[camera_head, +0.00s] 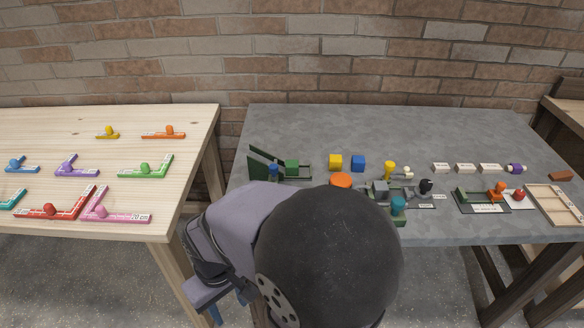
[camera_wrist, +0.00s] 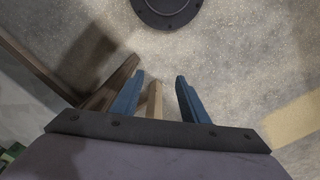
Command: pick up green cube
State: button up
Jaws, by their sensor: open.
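A green cube (camera_head: 292,168) is on the grey table (camera_head: 340,121), toward its left end, right beside a dark green angled piece (camera_head: 262,163). A yellow cube (camera_head: 336,162) and a blue cube (camera_head: 358,163) stand to its right. My gripper (camera_wrist: 160,76) is open and empty in the wrist view, its two blue fingers apart, pointing at the floor. In the head view its blue parts show low, in front of the grey table and below its top, well away from the green cube. My arm hides much of it there. The wrist view does not show the cube.
A light wooden table (camera_head: 150,215) with coloured L-shaped pieces stands at left, with a gap between the tables. An orange disc (camera_head: 341,180), a yellow peg (camera_head: 389,169) and small dark trays are near the cubes. A wooden tray (camera_head: 530,193) lies at right. The grey table's back strip is clear.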

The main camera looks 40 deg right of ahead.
jog(key=w+d+r+m+t+p, duration=0.1)
jog(key=w+d+r+m+p, duration=0.2)
jog(key=w+d+r+p, duration=0.45)
jog(key=m+t+h+p, duration=0.25)
jog(key=m+p, duration=0.25)
jog(key=p, duration=0.3)
send_near(292, 164)
jog(key=w+f, duration=0.1)
jog(key=f, duration=0.1)
jog(key=shift+h, duration=0.25)
jog(key=shift+s+p+x, duration=0.2)
jog(key=shift+p+x, duration=1.65)
jog(key=shift+x, duration=1.6)
jog(key=shift+c, duration=0.6)
jog(key=c, duration=0.7)
